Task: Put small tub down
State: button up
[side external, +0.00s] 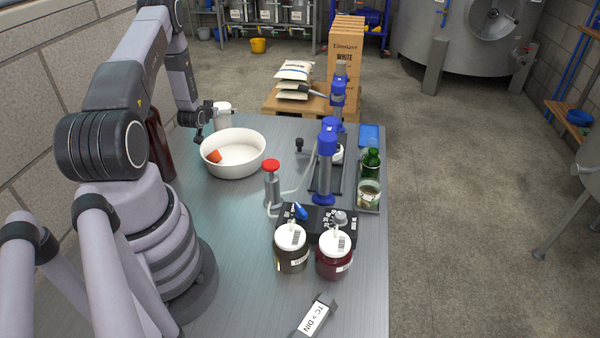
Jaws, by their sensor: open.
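A small white tub (222,117) stands on the far left part of the metal table, just behind a wide white bowl (234,171). My gripper (204,127) is beside the tub on its left, with its dark fingers partly in front of it. The fingers are open. Whether a finger touches the tub is too small to tell. The tub's lower part is partly hidden by the bowl's rim and the gripper.
An orange-red piece (214,157) lies in the bowl. A brown bottle (159,145) stands behind my arm. Blue-topped devices (326,160), two lidded jars (291,248) and a red-topped device (272,183) fill the right half.

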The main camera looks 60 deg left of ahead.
jog(key=shift+r, duration=0.15)
jog(key=v, duration=0.7)
jog(key=w+d+r+m+h, duration=0.1)
jog(key=w+d+r, duration=0.25)
jog(key=r, duration=0.25)
jog(key=w+d+r+m+h, duration=0.1)
jog(key=w+d+r, duration=0.2)
jog(key=w+r, duration=0.15)
jog(key=w+d+r+m+h, duration=0.1)
jog(key=d+r+m+h, duration=0.2)
jog(key=d+r, duration=1)
jog(key=s+d+r+m+g+h, duration=0.1)
jog(key=s+d+r, duration=0.3)
jog(key=d, duration=0.3)
jog(key=s+d+r+m+g+h, duration=0.1)
jog(key=s+d+r, duration=0.25)
jog(key=d, duration=0.35)
jog(key=s+d+m+g+h, duration=0.1)
jog(key=s+d, duration=0.3)
jog(key=s, duration=0.3)
jog(key=s+d+r+m+g+h, duration=0.1)
jog(key=s+d, duration=0.4)
jog(key=s, duration=0.3)
jog(key=shift+r+h, duration=0.2)
jog(key=shift+h, duration=0.1)
jog(key=shift+d, duration=0.1)
